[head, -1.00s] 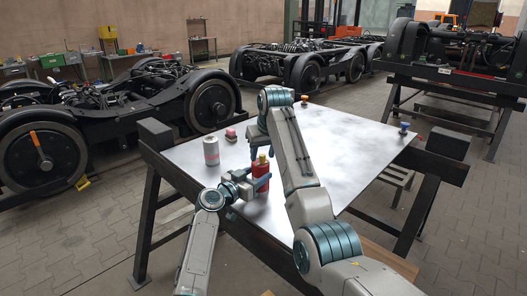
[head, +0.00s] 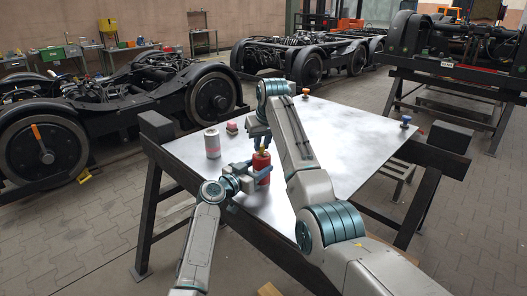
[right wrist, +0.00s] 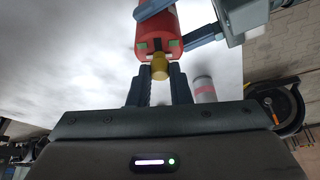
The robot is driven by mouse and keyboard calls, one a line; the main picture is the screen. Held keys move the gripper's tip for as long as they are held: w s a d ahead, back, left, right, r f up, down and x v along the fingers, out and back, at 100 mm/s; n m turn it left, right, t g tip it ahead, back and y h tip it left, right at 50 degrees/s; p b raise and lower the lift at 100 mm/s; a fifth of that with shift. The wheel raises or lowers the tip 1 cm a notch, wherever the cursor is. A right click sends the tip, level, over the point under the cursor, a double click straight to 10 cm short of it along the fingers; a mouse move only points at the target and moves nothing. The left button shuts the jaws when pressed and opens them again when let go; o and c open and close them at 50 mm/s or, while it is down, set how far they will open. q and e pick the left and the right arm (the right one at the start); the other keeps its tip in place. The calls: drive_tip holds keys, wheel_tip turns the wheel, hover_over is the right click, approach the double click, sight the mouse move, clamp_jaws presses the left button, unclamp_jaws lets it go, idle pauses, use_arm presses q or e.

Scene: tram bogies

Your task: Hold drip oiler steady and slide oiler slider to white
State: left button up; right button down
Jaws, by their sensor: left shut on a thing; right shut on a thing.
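The drip oiler (head: 262,170) is a red cylinder standing upright near the table's front left edge. Its yellow slider (right wrist: 159,67) shows at its top end in the right wrist view. My left gripper (head: 257,172) is shut around the red body from the left. Its blue fingers also reach around the body in the right wrist view. My right gripper (right wrist: 162,78) is at the slider from above, its dark fingertips on either side of the yellow part. Green marks show on the red body beside the slider.
A grey can with a red band (head: 212,143) stands left of the oiler. A small red item (head: 232,128) is behind it. The metal table (head: 345,140) is mostly clear to the right.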

drive_tip(key=shift+w+a, duration=0.25)
drive_tip(key=shift+w, duration=0.4)
drive_tip(key=c, duration=1.3)
unclamp_jaws()
drive_tip(key=shift+o, duration=0.2)
drive_tip(key=v, duration=1.2)
drive_tip(key=shift+s, duration=0.1)
use_arm(q)
drive_tip(key=o, duration=1.1)
